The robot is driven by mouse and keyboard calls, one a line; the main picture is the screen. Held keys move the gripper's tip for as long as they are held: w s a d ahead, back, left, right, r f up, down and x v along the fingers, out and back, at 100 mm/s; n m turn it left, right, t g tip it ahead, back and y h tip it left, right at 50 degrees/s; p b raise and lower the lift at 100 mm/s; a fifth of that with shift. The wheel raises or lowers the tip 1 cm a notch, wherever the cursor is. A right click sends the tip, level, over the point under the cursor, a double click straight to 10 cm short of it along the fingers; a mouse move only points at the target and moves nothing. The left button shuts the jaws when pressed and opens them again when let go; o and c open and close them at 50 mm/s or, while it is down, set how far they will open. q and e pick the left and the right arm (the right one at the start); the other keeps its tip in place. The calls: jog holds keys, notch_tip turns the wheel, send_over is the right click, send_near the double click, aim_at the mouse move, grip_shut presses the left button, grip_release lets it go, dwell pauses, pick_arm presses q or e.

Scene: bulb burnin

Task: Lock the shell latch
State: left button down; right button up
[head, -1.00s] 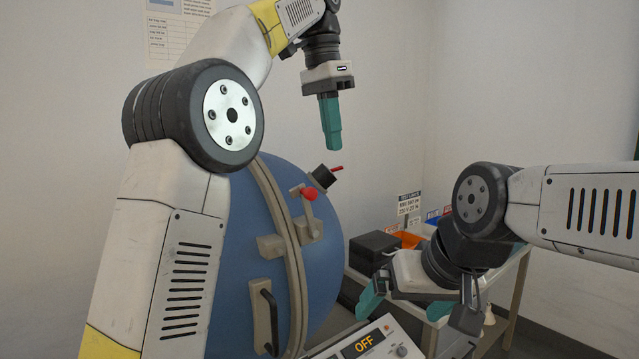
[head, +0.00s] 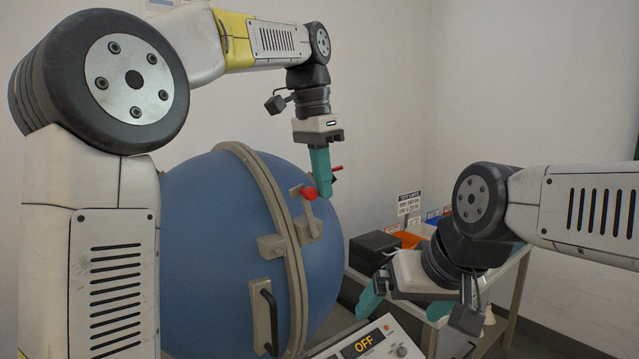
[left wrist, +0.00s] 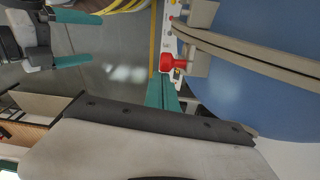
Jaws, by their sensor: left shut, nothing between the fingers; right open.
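The blue spherical shell (head: 215,240) stands in the middle of the head view, with a beige flange band (head: 285,220) around it. The shell latch is a short lever with a red knob (head: 309,193) on the band, and the lever points up. My left gripper (head: 321,198) is shut and empty, pointing down right beside the red knob. In the left wrist view the red knob (left wrist: 172,65) is at the tip of the teal fingers (left wrist: 161,92); I cannot tell whether they touch. My right gripper (head: 395,302) is open and empty, low at the right.
A control box with an "OFF" display (head: 365,342) stands in front of the shell. A dark handle (head: 265,310) sticks out of the shell. A black box (head: 374,247) and an orange bin (head: 408,239) stand on a side table behind my right arm.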

pick_arm(q)
jog(key=shift+s+a, duration=0.1)
jog(key=shift+a, duration=0.05)
dwell(0.3)
